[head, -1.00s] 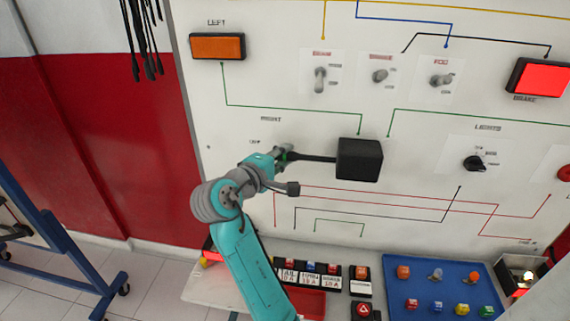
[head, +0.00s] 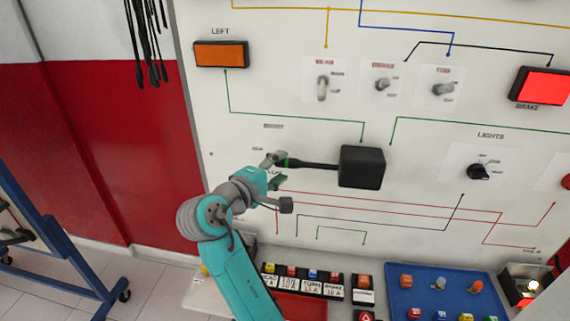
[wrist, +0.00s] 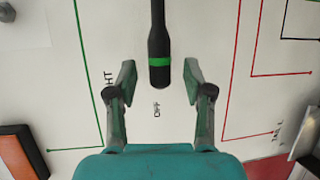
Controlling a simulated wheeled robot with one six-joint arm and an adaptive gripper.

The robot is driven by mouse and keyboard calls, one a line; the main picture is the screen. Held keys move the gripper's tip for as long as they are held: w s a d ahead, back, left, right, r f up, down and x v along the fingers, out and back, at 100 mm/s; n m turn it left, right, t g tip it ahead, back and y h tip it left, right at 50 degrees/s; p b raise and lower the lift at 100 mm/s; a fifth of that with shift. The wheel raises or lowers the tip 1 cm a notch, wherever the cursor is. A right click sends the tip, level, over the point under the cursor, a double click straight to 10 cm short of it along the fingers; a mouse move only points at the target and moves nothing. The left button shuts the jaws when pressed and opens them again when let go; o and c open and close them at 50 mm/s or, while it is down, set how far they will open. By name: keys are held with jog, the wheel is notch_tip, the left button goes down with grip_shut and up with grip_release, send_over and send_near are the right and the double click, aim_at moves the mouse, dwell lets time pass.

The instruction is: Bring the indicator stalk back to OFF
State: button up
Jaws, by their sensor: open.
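The indicator stalk (head: 312,164) is a black rod with a green band near its tip. It sticks out leftward from a black box (head: 361,167) on the white panel and lies about level with the panel's lines. My gripper (head: 277,171) is at the stalk's tip in the head view. In the wrist view my gripper (wrist: 159,72) is open, one finger on each side of the banded tip, with a visible gap on both sides.
An orange LEFT lamp (head: 221,54) is at upper left and a lit red BRAKE lamp (head: 542,87) at upper right. Several small switches and a LIGHTS knob (head: 478,171) are on the panel. A blue tray (head: 398,288) with coloured parts lies below.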

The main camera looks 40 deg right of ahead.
jog(key=v, duration=0.8)
jog(key=shift+a, duration=0.2)
jog(key=shift+s, duration=0.1)
